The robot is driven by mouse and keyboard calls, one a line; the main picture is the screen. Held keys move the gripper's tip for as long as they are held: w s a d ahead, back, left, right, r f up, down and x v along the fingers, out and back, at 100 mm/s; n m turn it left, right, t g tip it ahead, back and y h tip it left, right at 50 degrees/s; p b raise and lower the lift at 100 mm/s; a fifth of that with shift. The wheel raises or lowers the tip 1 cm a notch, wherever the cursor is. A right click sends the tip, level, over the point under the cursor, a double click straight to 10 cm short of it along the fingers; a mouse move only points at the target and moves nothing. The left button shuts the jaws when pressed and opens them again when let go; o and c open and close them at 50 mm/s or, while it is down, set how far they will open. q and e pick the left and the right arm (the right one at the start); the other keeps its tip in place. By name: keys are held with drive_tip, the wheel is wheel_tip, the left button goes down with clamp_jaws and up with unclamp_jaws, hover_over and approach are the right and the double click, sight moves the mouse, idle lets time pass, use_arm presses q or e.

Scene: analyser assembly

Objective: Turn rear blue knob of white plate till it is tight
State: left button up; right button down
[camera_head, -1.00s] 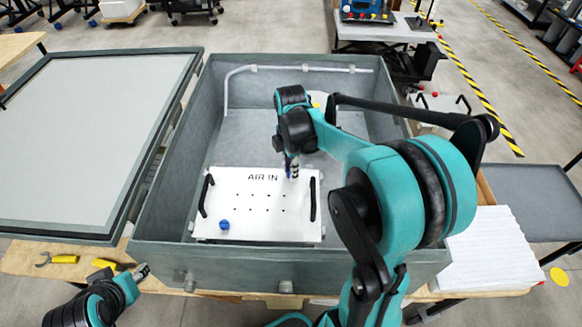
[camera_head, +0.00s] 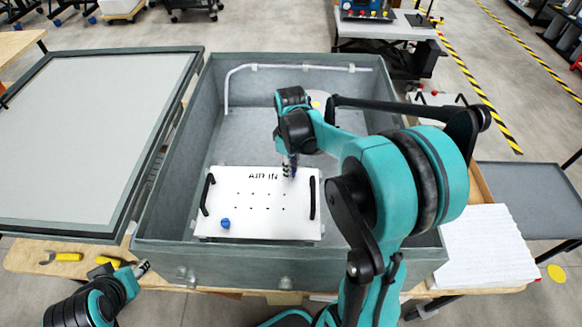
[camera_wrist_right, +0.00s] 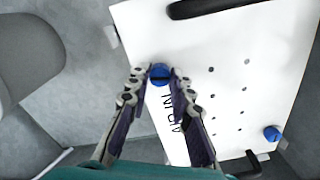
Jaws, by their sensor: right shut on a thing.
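The white plate (camera_head: 235,228), marked AIR IN, lies in the grey box with a black handle at each side. My right gripper (camera_head: 289,173) points down at the plate's rear edge, right of the lettering. In the right wrist view, the fingers of this gripper (camera_wrist_right: 162,82) are closed about the rear blue knob (camera_wrist_right: 158,72), one on each side. The knob's slot shows dark. The gripper hides this knob in the head view. The front blue knob (camera_head: 225,223) stands free near the plate's front left. My left gripper (camera_head: 142,269) is outside the box at the front left; its jaw opening is too small to tell.
The grey box's walls (camera_head: 270,255) rise around the plate, with a pale pipe (camera_head: 300,68) along the back. A large framed lid (camera_head: 90,130) lies to the left. Yellow-handled tools (camera_head: 68,257) lie at the front left. A white ribbed stack (camera_head: 490,250) is at the right.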

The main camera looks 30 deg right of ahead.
drive_tip(key=m, duration=0.5)
drive_tip(key=shift+r+m, duration=0.1)
drive_tip(key=shift+m, duration=0.2)
drive_tip(key=m, duration=0.5)
drive_tip(key=shift+m+p, duration=0.3)
drive_tip(key=shift+p, duration=0.1)
drive_tip(key=m, duration=0.5)
drive_tip(key=shift+w, duration=0.1)
drive_tip(key=m, duration=0.5)
drive_tip(key=shift+m, duration=0.4)
drive_tip(key=m, duration=1)
drive_tip(key=shift+m+p, duration=0.3)
drive_tip(key=shift+m, duration=0.1)
drive_tip(key=m, duration=0.5)
drive_tip(key=shift+m, duration=0.3)
drive_tip(key=m, duration=0.4)
drive_tip(key=shift+m, duration=0.3)
